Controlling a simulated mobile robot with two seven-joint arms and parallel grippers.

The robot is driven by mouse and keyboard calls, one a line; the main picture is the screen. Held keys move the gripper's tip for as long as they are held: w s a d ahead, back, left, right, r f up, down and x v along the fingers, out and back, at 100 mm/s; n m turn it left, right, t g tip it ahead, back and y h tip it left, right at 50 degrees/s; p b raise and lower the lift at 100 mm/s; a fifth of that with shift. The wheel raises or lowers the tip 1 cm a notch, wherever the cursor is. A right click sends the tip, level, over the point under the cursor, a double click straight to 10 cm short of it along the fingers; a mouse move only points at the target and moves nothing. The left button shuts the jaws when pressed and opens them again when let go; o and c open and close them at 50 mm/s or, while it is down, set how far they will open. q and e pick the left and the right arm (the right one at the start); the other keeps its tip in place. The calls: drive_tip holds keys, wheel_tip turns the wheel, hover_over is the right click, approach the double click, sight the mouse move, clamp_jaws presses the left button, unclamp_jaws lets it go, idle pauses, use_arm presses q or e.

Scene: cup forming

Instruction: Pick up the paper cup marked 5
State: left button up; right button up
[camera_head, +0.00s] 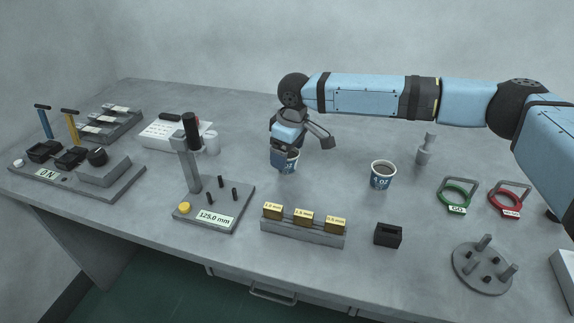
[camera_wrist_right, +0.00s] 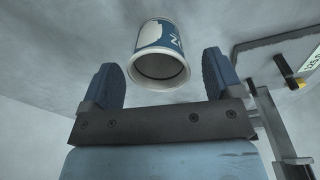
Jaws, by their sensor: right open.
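Two white-and-blue paper cups stand upright on the table; I cannot read a clear 5 on either. One cup (camera_head: 292,165) is partly hidden behind my right gripper (camera_head: 284,155) in the head view. The other cup (camera_head: 382,175) stands to its right, apart and uncovered. In the right wrist view, a cup (camera_wrist_right: 161,55) with a dark opening lies between and partly beyond the fingertips of my right gripper (camera_wrist_right: 160,64). The fingers are open, with a visible gap on each side of the cup. My left gripper is not in view.
A gauge stand (camera_head: 213,213) marked 125.0 mm is to the left of the gripper. A gauge block holder (camera_head: 303,232) and a small black block (camera_head: 388,235) are in front. A grey metal part (camera_head: 426,150) stands behind the uncovered cup. Green (camera_head: 455,197) and red (camera_head: 510,200) rings lie right.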

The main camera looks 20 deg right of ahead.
drive_tip(key=c, duration=1)
drive_tip(key=shift+r, duration=0.15)
